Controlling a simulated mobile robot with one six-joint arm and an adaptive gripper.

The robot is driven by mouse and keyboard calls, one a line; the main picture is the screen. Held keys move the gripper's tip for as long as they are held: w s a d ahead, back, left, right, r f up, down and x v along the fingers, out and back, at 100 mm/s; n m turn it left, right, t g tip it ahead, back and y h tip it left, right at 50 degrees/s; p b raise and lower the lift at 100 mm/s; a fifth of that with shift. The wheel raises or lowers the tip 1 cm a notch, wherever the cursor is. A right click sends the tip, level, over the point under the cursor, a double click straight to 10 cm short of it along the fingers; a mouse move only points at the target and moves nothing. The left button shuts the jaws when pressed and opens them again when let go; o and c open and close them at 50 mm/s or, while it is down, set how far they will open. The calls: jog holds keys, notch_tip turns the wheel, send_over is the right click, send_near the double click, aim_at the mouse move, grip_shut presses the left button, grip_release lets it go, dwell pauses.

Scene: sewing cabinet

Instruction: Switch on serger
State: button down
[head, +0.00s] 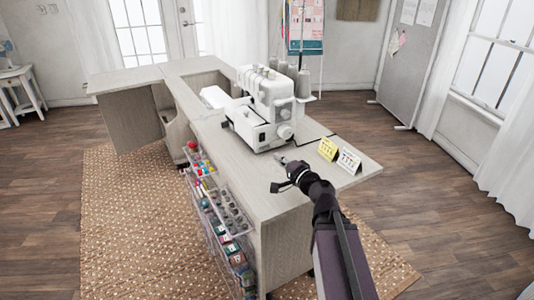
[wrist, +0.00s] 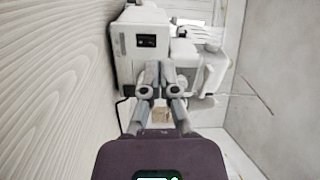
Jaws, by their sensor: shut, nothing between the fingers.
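The white serger (head: 268,100) stands upright on the cabinet top, with thread stands behind it. In the wrist view the serger (wrist: 126,62) appears turned sideways, and a small black switch panel (wrist: 147,41) shows on its end face. My gripper (head: 284,161) is low over the cabinet top, just in front of the serger's near end. In the wrist view my gripper (wrist: 160,66) is shut and empty, its fingertips pointing at the serger a little below the switch panel in the picture. I cannot tell whether the tips touch the serger. The switch's position is too small to read.
The pale wood cabinet top (head: 205,115) runs back to the left. A yellow card (head: 327,149) and a white card (head: 349,161) stand right of my gripper. Clear racks of sewing supplies (head: 222,222) hang on the cabinet's left side. A dark cord lies behind the cards.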

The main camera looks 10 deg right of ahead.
aim_at(263, 136)
jog(key=shift+w+d+f+m+t+h+b, duration=0.2)
jog(key=shift+d+f+m+t+h+b, duration=0.25)
jog(key=shift+d+f+m+b, duration=0.5)
jog(key=shift+w+d+f+m+t+h+b, duration=0.1)
jog(key=shift+d+f+m+t+h+b, duration=0.35)
jog(key=shift+d, duration=0.2)
jog(key=shift+w+a+r, duration=0.1)
jog(key=p+x, duration=0.1)
jog(key=x, duration=1.2)
jog(key=shift+w+a+p, duration=0.15)
jog(key=shift+w+p, duration=0.15)
jog(key=shift+w+a+r, duration=0.1)
jog(key=shift+w, duration=0.1)
jog(key=r+v, duration=0.1)
jog(key=v, duration=0.3)
jog(key=r+p+v, duration=0.1)
jog(key=v, duration=0.4)
jog(key=r+p+v, duration=0.1)
jog(key=v, duration=0.4)
jog(key=shift+s+r, duration=0.15)
jog(key=shift+r, duration=0.05)
